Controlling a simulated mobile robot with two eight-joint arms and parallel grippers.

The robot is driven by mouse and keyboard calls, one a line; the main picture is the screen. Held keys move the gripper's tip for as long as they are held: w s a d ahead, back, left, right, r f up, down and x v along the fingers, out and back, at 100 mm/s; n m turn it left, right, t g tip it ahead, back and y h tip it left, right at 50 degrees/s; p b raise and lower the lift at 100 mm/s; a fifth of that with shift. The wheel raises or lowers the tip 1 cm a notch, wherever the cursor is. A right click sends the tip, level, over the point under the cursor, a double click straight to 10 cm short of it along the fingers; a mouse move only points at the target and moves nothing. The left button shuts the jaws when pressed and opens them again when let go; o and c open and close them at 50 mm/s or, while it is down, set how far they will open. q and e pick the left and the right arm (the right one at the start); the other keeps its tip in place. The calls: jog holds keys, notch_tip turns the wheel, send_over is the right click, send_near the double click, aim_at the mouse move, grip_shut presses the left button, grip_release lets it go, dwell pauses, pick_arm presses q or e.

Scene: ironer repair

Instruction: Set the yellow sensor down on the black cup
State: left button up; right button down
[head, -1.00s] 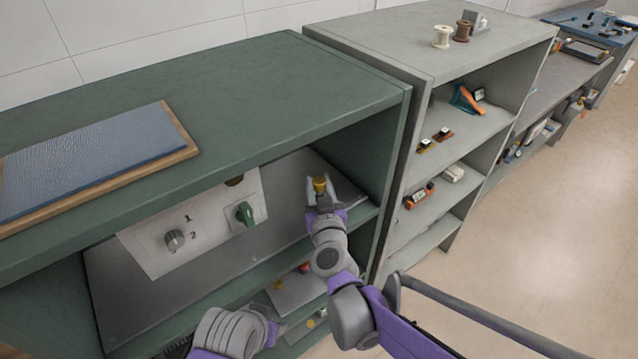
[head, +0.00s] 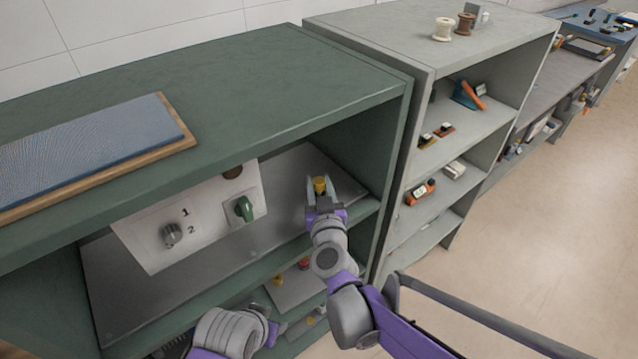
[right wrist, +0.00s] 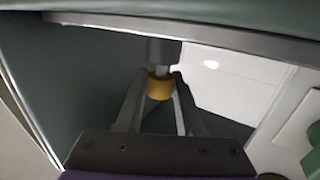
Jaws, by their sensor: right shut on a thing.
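My right gripper (head: 320,190) is shut on the yellow sensor (head: 320,184) inside the green cabinet, right of the control panel. In the right wrist view the yellow sensor (right wrist: 159,86) sits between the two fingertips. A dark grey cylinder (right wrist: 163,50) with a paler stem lines up with it; I cannot tell whether this is the black cup or part of the sensor. I cannot pick out the black cup for certain in the head view. The end of my left arm (head: 268,327) is low in the head view, and its jaws cannot be made out.
The white panel (head: 150,232) has a grey knob (head: 172,235) and a green switch (head: 243,209). The cabinet's right wall (head: 385,140) and top (head: 270,80) close in around my right gripper. Small parts lie on the shelf below. A grey shelf unit (head: 400,40) stands to the right.

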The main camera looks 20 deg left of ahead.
pick_arm(q)
jog(key=shift+f, duration=0.35)
pick_arm(e)
jog(key=shift+f, duration=0.4)
